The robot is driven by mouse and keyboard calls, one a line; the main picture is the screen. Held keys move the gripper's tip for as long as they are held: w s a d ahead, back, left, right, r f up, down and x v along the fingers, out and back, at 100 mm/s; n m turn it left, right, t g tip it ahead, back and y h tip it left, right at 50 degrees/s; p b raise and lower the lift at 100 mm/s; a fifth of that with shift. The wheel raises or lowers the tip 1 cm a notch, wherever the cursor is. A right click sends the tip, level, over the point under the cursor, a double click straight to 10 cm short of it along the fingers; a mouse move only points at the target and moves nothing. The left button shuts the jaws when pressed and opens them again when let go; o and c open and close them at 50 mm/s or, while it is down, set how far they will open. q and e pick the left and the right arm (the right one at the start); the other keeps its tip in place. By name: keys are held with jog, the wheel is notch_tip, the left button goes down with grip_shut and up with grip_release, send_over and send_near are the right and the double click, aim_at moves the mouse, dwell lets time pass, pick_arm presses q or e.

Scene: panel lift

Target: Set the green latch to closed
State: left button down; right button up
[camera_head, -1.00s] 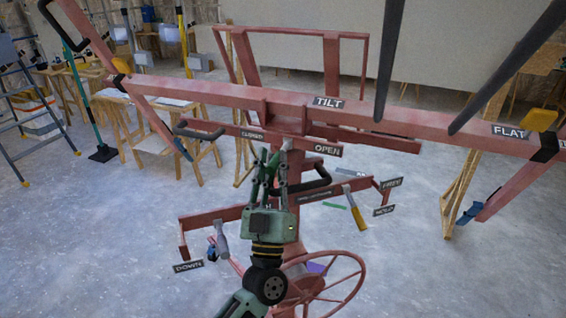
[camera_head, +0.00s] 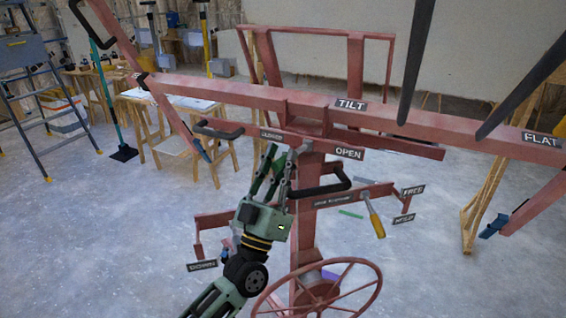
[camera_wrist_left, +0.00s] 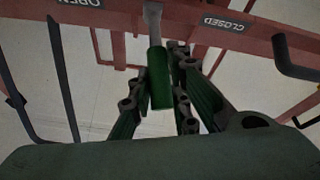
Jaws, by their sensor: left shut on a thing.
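The green latch shows in the left wrist view as a green handle (camera_wrist_left: 160,82) on a grey shank, pointing between the OPEN label (camera_wrist_left: 82,3) and the CLOSED label (camera_wrist_left: 228,24). In the head view its grey end (camera_head: 305,146) sits on the red panel lift between CLOSED (camera_head: 271,135) and the OPEN label (camera_head: 348,153). My left gripper (camera_head: 279,160) is shut on the handle, its fingers on both sides and partly hiding it. The gripper leans, its body down and left of the latch. My right gripper is not in view.
The lift's red crossbar (camera_head: 225,91) runs above the gripper. A black handle (camera_head: 322,188) is close to its right, and another black handle (camera_head: 218,131) to its left. A yellow-handled lever (camera_head: 376,220) and a red wheel (camera_head: 322,295) are lower right.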

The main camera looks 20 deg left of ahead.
pick_arm(q)
jog(key=c, duration=1.6)
grip_release()
jog(key=shift+d, duration=0.1)
jog(key=shift+c, duration=0.2)
jog(key=shift+f, duration=0.1)
jog(key=s+f, duration=0.3)
jog(key=s, duration=1.2)
jog(key=shift+s+a+f, duration=0.15)
jog(key=shift+s+a, duration=0.15)
jog(key=shift+a, duration=0.05)
